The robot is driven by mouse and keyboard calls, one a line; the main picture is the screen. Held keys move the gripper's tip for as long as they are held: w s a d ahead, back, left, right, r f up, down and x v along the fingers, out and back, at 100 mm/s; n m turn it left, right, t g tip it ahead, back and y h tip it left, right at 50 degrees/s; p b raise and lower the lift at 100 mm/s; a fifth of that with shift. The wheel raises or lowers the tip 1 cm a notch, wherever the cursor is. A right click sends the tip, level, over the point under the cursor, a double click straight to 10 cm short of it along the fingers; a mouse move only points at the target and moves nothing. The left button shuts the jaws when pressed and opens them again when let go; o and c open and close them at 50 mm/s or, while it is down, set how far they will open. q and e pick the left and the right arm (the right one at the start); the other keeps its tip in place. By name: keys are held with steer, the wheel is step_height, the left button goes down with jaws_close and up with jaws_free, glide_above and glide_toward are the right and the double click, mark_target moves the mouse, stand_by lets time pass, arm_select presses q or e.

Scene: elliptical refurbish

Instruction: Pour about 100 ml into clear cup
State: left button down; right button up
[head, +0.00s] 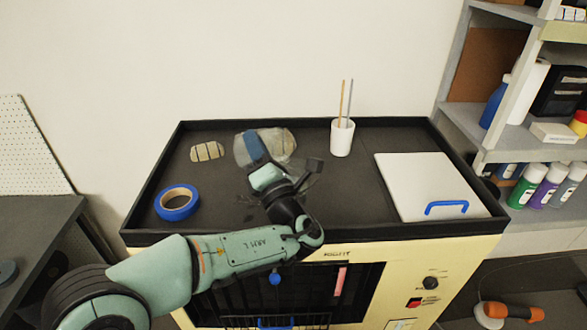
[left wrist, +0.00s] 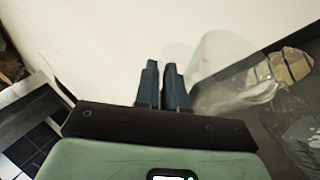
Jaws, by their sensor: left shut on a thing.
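My left gripper (head: 250,143) reaches over the black-rimmed worktop with its blue fingers at a clear vessel (head: 277,141). In the left wrist view the fingers (left wrist: 163,68) are close together, and the see-through vessel (left wrist: 222,72) lies right beside them, seeming tilted. The jaws are shut on it; the exact contact is hard to make out. Another clear thing (left wrist: 306,132), perhaps the cup, is cut off at the right edge of the wrist view. I cannot separate it clearly from the vessel in the head view. No liquid level can be made out. My right gripper is not in view.
A tan striped piece (head: 207,151) and a blue tape roll (head: 177,203) lie left on the worktop (head: 215,211). A white cup with sticks (head: 342,139) stands at the back. A white board with a blue handle (head: 422,180) is right. Bare worktop lies between.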

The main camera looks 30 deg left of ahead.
arm_select(q)
steer(key=n+g+p, duration=0.1)
steer(key=n, duration=0.1)
steer(key=a+n+g+h+p, duration=0.1)
steer(key=n+p, duration=0.1)
steer(key=a+n+g+p, duration=0.1)
steer(key=shift+s+a+r+n+g+h, duration=0.2)
steer(key=shift+s+a+n+g+h, duration=0.1)
steer(key=shift+n+h, duration=0.1)
steer(key=shift+f, duration=0.15)
steer(key=shift+s+a+f+n+h, duration=0.2)
steer(key=shift+s+f+n+h, duration=0.15)
steer(key=shift+n, duration=0.25)
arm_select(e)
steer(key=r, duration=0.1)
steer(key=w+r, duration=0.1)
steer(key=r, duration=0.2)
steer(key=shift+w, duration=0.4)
arm_select(q)
steer(key=shift+a, duration=0.1)
